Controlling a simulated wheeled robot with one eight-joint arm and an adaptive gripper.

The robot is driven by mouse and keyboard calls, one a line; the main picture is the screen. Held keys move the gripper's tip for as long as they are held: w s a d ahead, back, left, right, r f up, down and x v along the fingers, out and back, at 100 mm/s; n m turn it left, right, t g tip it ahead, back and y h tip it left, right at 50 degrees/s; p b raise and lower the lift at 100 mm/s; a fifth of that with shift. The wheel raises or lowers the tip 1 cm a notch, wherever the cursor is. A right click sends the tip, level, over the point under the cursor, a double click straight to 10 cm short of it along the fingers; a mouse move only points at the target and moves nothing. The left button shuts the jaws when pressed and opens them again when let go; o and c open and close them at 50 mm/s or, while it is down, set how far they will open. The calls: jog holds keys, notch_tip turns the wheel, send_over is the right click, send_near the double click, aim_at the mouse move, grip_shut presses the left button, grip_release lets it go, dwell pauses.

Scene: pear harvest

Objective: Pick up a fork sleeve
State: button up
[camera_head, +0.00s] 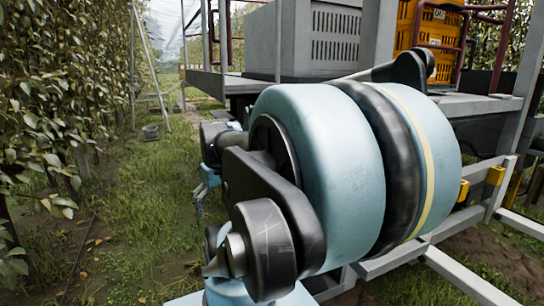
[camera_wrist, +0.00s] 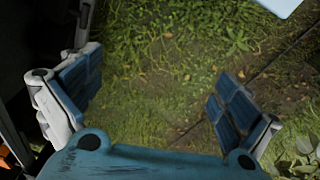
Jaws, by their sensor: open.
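My gripper (camera_wrist: 154,82) is open in the wrist view, with its blue-padded fingers spread wide apart. Nothing is between them but grass and dirt below. In the head view my arm's large joints fill the middle and hide much behind them; the gripper cannot be made out clearly there. I cannot identify a fork sleeve with certainty in either view. Two small yellow pieces, one nearer (camera_head: 463,190) and one farther right (camera_head: 495,175), sit on a grey metal frame at the right of the head view. I cannot tell whether they are fork sleeves.
A platform (camera_head: 485,106) carries a grey slotted crate (camera_head: 335,50) and an orange crate (camera_head: 407,25). Leafy trees (camera_head: 60,80) line the left. A bucket (camera_head: 150,131) and a ladder (camera_head: 150,60) stand farther back. Open grass (camera_head: 125,205) lies between the trees and my arm.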

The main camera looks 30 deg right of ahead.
jog(key=w+d+r+n+g, duration=0.1)
jog(key=w+d+r+n, duration=0.4)
jog(key=w+d+r, duration=0.55)
jog(key=w+d+r+n, duration=0.6)
jog(key=w+d+r, duration=0.2)
jog(key=w+d, duration=0.55)
jog(key=w+d+n+g, duration=0.1)
jog(key=w+d+n, duration=0.1)
jog(key=w+d, duration=0.3)
jog(key=w+d+n, duration=0.2)
jog(key=d, duration=0.5)
notch_tip(320, 180, down, 17)
jog(key=shift+d+r, duration=0.1)
jog(key=shift+c, duration=0.2)
jog(key=c, duration=1.2)
